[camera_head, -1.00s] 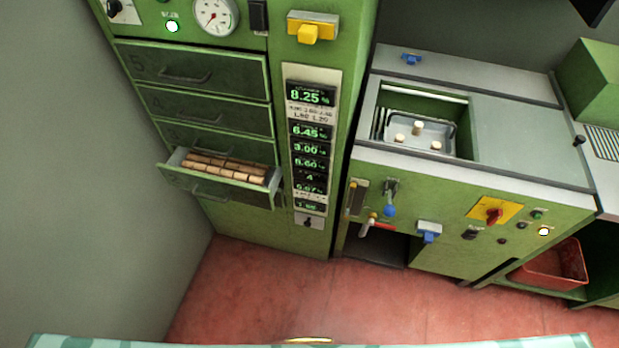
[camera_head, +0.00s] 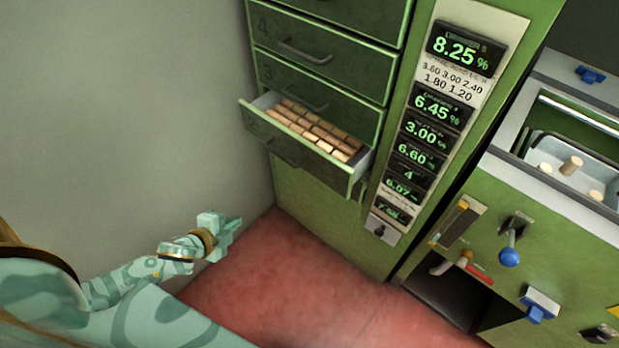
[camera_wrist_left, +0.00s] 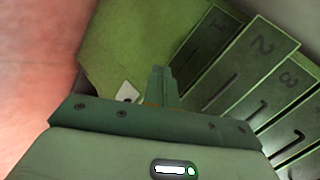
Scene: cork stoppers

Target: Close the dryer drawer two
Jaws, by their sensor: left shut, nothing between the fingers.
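Dryer drawer two (camera_head: 305,166) stands pulled out of the green dryer cabinet, below drawer three. Rows of cork stoppers (camera_head: 315,128) lie in it. Its dark handle is on the front panel. In the left wrist view, the drawer front marked 2 (camera_wrist_left: 238,70) shows at the upper right. My left gripper (camera_head: 232,226) is shut and empty, in front of the cabinet, below and left of the drawer in the picture and apart from it. Its closed fingers (camera_wrist_left: 159,84) also show in the left wrist view. My right gripper is not in view.
Drawers three (camera_head: 318,98) and four (camera_head: 315,52) are closed above. A display panel (camera_head: 425,130) is right of the drawers. A green machine (camera_head: 530,240) with a blue-knobbed lever stands at the right. The grey wall (camera_head: 130,110) borders the left; the red floor (camera_head: 310,290) is clear.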

